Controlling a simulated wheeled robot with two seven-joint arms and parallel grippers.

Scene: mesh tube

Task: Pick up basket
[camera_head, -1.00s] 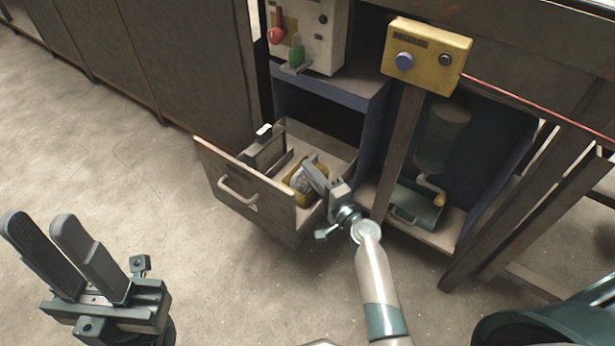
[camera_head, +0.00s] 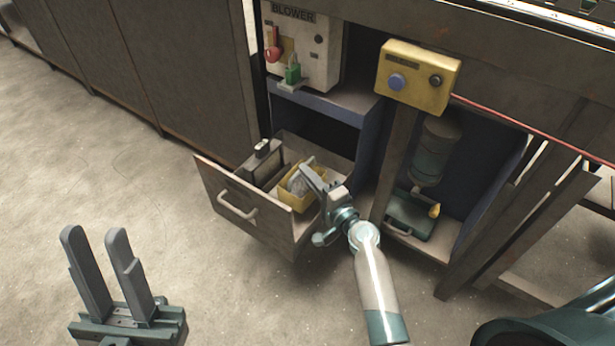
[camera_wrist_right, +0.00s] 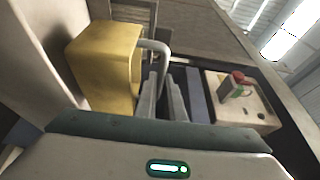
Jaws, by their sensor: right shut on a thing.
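A yellow basket (camera_head: 300,199) with pale contents is in the open drawer (camera_head: 235,192). It also shows large in the right wrist view (camera_wrist_right: 105,65), with a grey bar handle (camera_wrist_right: 158,48) at its side. My right gripper (camera_head: 310,174) reaches into the drawer from the right. Its fingers (camera_wrist_right: 163,88) are shut on the basket at the handle. In the head view the fingers cover part of the basket. Whether the basket touches the drawer floor is hard to tell. My left gripper (camera_head: 93,232) is open and empty, above the floor at the lower left.
A dark box (camera_head: 262,165) stands in the drawer left of the basket. The white blower panel (camera_head: 300,45) is above the drawer. A yellow button box (camera_head: 418,78) on a post stands right of it. A green tray (camera_head: 410,215) lies in the right bay. Floor at left is clear.

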